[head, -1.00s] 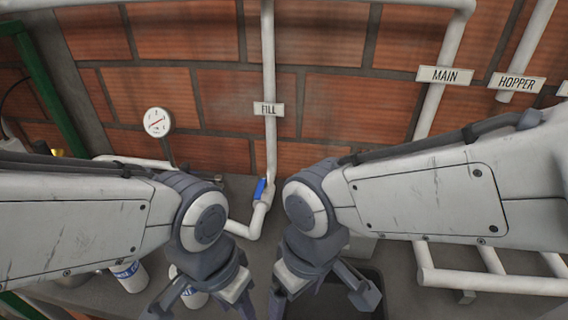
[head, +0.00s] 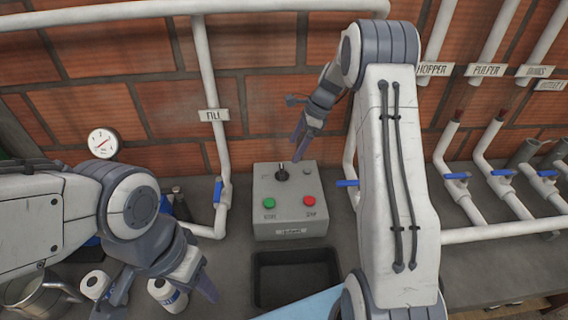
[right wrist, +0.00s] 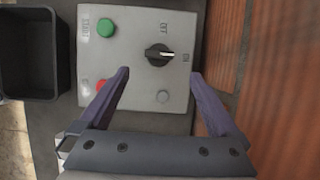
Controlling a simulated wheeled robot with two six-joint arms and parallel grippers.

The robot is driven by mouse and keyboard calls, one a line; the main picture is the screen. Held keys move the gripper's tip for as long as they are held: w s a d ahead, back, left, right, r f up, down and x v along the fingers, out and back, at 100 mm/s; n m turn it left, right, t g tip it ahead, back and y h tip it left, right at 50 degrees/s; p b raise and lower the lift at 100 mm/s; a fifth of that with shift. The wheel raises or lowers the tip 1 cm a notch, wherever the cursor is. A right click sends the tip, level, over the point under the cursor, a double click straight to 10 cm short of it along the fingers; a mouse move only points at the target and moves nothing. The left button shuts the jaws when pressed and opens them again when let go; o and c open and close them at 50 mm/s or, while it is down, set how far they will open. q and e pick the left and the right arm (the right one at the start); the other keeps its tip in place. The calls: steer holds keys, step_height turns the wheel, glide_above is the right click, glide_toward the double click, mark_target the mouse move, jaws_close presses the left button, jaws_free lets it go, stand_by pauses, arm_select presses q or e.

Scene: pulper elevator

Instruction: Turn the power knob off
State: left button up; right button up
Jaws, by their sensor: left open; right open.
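The black power knob (head: 281,173) sits on top of a grey control box (head: 262,190). In the right wrist view the knob (right wrist: 160,56) has a white mark pointing right, to the ON label; the OFF label is above it. My right gripper (head: 302,142) is open and empty above the box, its fingers angled down. In the right wrist view its fingertips (right wrist: 159,74) lie either side of the knob's line, with the knob a little ahead, apparently untouched. My left gripper (head: 165,287) is open at the lower left, away from the box.
The box carries a green button (head: 270,203) and a red button (head: 309,201). A dark open bin (head: 296,257) stands in front. Pipes with blue valve handles (head: 347,183) flank the box.

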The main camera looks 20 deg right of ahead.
mark_target(283, 169)
steer(key=p+x, duration=0.2)
steer(key=x, duration=0.7)
steer(key=shift+a+f, duration=0.1)
steer(key=shift+f, duration=0.2)
steer(key=c, duration=1.4)
